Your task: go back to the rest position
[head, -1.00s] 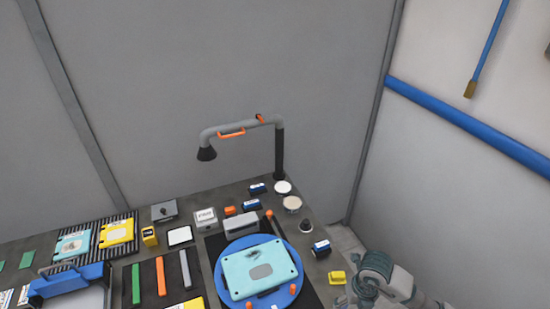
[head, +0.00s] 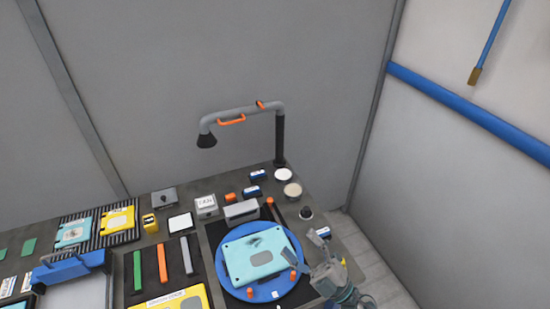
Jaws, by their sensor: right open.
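My right gripper (head: 325,262) is at the lower right of the head view, by the right edge of the bench and beside the blue round plate. Its fingers are spread and no object shows between them. A light blue tablet-like case (head: 260,256) with a dark mark lies on the blue round plate (head: 237,292). My left gripper is not in the view.
A grey pipe arm with an orange handle (head: 231,120) rises at the back of the bench. Green, orange and grey bars (head: 162,262) lie left of the plate. A yellow panel (head: 178,299) is at the front. Floor shows at right.

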